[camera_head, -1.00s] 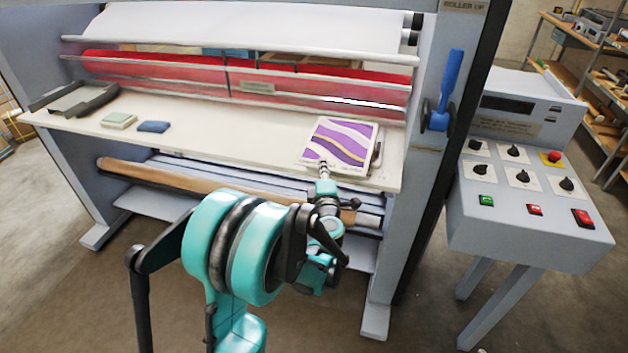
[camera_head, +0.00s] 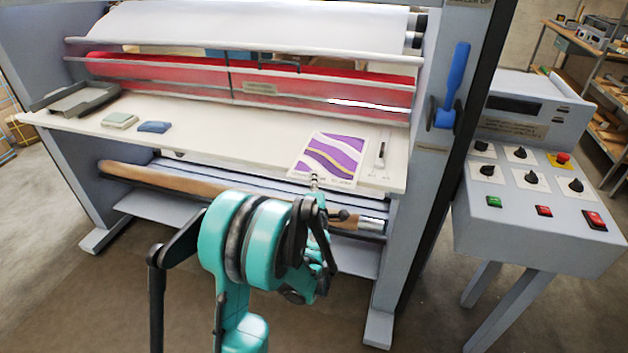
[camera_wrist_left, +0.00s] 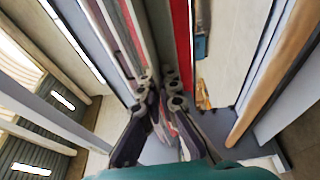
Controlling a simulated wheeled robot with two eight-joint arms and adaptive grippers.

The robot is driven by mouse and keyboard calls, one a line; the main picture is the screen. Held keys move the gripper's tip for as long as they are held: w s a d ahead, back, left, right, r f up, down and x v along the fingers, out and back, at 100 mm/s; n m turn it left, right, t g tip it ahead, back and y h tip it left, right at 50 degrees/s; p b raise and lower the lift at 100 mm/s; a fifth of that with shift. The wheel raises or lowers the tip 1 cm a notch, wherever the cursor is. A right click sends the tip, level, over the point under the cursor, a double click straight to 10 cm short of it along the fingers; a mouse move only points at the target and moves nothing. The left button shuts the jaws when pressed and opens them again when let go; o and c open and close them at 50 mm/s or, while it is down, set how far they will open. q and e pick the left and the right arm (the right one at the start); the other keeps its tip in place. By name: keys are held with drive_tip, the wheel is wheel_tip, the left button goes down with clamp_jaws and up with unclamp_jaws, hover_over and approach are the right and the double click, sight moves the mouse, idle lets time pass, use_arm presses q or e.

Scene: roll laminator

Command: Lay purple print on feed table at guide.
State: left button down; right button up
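The purple print (camera_head: 335,152), white-bordered with purple and gold waves, is over the right part of the cream feed table (camera_head: 225,145). Its near edge reaches the table's front edge, and I cannot tell whether it lies flat or hovers slightly. My left gripper (camera_head: 315,182) is shut on the print's near edge. In the left wrist view the fingers (camera_wrist_left: 160,80) are close together, and the print is hard to make out. The guide (camera_head: 382,152), a pale strip with a dark slot, stands on the table just right of the print, with a gap between. My right gripper is not in view.
Red rollers (camera_head: 250,80) run behind the table. A green pad (camera_head: 120,120), a blue pad (camera_head: 154,127) and a grey tray (camera_head: 75,100) are on its left. The control box (camera_head: 535,175) stands right of the blue lever (camera_head: 455,85). The table's middle is clear.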

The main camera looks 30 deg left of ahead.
use_arm(q)
drive_tip(key=c, duration=2)
unclamp_jaws()
